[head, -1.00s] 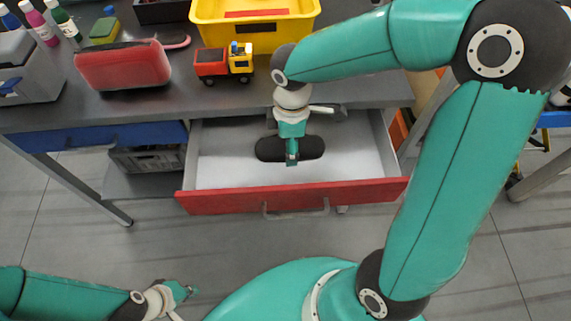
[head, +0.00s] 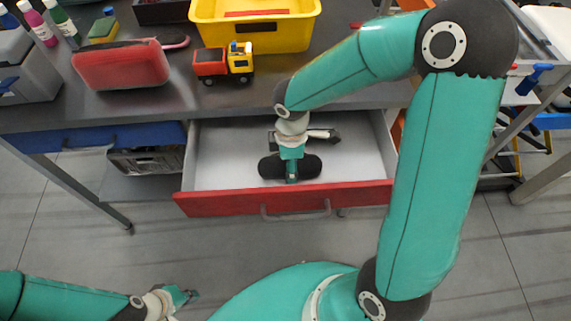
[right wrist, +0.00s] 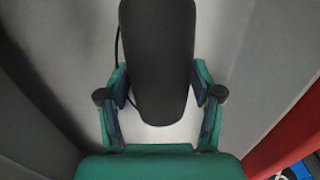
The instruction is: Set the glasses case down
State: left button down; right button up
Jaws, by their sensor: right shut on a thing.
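The dark, rounded glasses case (head: 305,168) is inside the open drawer in the head view, lying crosswise. My right gripper (head: 291,178) reaches down over its middle and is shut on it. In the right wrist view the case (right wrist: 158,60) runs between the two fingers of my right gripper (right wrist: 160,98). I cannot tell whether the case touches the drawer floor. My left gripper (head: 188,296) is at the bottom left of the head view, away from the drawer; its finger opening is unclear.
The drawer (head: 345,195) has a red front and a pale floor with free room. On the table (head: 130,105) above are a red case (head: 120,65), a toy truck (head: 225,64) and a yellow bin (head: 253,35). A grey bin (head: 30,75) stands at the left.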

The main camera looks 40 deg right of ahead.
jog(key=o, duration=1.2)
jog(key=shift+f, duration=0.1)
jog(key=shift+r+p, duration=0.3)
jog(key=shift+r, duration=0.15)
notch_tip(320, 180, up, 12)
jog(key=shift+f+p, duration=0.25)
jog(key=shift+p, duration=0.7)
jog(key=shift+s, duration=0.1)
